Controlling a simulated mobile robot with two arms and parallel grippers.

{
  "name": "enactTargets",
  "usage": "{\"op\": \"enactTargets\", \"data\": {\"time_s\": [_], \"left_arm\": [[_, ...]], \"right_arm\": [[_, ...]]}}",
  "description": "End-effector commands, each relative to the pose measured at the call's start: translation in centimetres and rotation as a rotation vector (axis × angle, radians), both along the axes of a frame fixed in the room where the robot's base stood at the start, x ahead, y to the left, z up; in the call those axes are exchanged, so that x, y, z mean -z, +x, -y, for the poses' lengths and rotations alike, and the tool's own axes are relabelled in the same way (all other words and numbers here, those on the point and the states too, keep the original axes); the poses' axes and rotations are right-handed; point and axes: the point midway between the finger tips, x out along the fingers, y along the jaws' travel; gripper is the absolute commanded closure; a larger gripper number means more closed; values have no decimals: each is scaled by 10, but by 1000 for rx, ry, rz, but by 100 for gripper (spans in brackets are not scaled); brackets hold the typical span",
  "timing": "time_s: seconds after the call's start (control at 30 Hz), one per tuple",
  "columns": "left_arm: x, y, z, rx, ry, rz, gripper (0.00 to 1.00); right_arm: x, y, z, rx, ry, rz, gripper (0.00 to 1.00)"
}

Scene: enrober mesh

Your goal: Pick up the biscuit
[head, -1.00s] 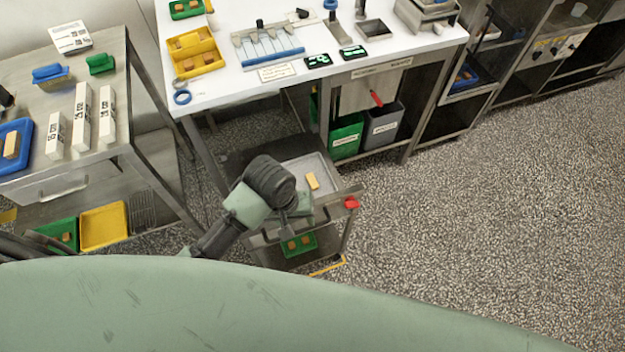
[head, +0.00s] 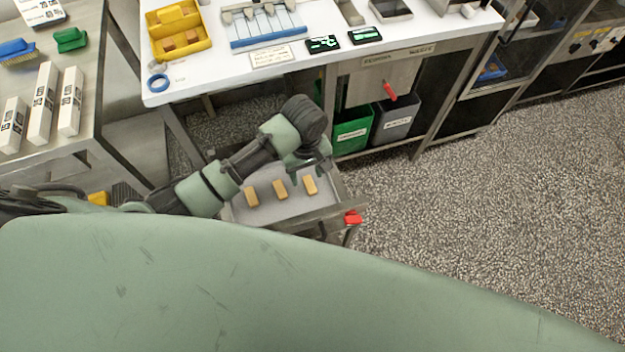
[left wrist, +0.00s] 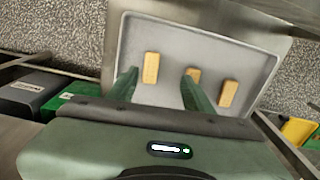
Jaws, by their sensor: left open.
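Three tan oblong biscuits lie apart on a grey tray (head: 293,208) on a low steel trolley: a left one (head: 251,196), a middle one (head: 280,188) and a right one (head: 310,185). My left gripper (head: 320,168) is open and empty, at the tray's far side near the right biscuit. In the left wrist view its fingers (left wrist: 160,80) point towards the tray. The head view's right biscuit (left wrist: 151,67) shows between them, beyond the tips. The middle biscuit (left wrist: 193,75) is partly covered by one finger, and the left biscuit (left wrist: 229,93) lies outside. My right gripper is not in view.
A white worktable (head: 415,35) stands behind the trolley, with a green bin (head: 353,132) and a grey bin (head: 395,122) under it. A red piece (head: 353,217) is on the trolley's right corner. A steel table (head: 75,110) stands left. Speckled floor to the right is clear.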

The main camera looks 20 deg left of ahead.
Motion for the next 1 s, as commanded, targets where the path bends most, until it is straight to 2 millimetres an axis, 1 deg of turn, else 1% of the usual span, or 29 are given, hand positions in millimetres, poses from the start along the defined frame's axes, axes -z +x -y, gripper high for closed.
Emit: {"op": "enactTargets", "data": {"time_s": [0.03,0.13,0.37,0.47,0.6,0.7,0.8,1.0], "left_arm": [[10,0,0,-1,1,1,49],[17,1,0,-1,1,-1,49],[39,1,1,-1,2,-1,49],[51,2,3,-1,2,-1,49],[72,5,7,-1,2,0,49],[85,4,6,-1,2,0,49],[90,4,7,-1,0,2,49],[91,4,7,0,0,1,49]], "right_arm": [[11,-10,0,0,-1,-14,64],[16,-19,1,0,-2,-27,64],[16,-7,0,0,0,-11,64],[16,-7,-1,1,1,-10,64],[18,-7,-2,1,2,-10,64],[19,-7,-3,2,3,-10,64],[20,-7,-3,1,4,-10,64],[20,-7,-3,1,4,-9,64]]}}
